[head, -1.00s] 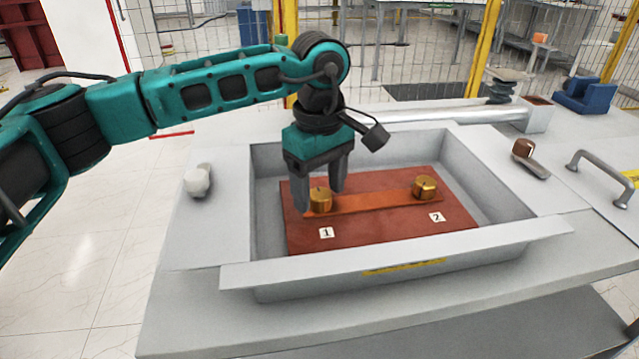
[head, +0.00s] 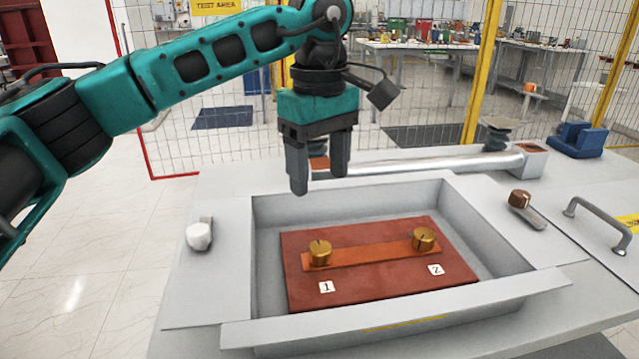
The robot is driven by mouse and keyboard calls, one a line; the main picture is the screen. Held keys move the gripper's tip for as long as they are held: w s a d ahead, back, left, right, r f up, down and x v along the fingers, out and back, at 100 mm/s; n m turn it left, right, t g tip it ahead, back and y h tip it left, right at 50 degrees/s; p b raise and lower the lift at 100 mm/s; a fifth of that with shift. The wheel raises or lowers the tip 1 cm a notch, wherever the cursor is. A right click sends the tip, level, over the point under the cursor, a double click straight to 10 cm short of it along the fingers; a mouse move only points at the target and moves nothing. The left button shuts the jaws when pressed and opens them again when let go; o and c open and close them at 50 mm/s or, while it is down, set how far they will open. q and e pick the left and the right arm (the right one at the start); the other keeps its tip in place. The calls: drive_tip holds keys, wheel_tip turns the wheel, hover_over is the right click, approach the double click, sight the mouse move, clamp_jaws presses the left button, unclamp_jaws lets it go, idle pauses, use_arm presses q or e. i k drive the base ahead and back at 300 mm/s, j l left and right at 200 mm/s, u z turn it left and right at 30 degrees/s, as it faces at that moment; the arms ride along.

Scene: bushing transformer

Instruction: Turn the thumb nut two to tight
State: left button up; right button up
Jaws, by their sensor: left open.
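Thumb nut two (head: 423,239) is a brass knob at the right end of an orange-brown bar (head: 372,255), near the label "2" (head: 436,270). Thumb nut one (head: 320,253) is a like brass knob at the bar's left end, near the label "1" (head: 326,287). Both have a dark line on top. The bar lies on a dark red board (head: 375,285) in a grey open tray (head: 270,338). My left gripper (head: 318,180) is open and empty, pointing down above the tray's back left, apart from both nuts. My right gripper is not in view.
A white knob (head: 199,235) is left of the tray. A brown-topped lever (head: 520,200) and a grey handle (head: 592,220) are to the right. A silver pipe (head: 440,163) runs behind the tray. A blue block (head: 577,139) stands at the back right.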

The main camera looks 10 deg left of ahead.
sight(423, 238)
drive_tip(key=k, duration=1)
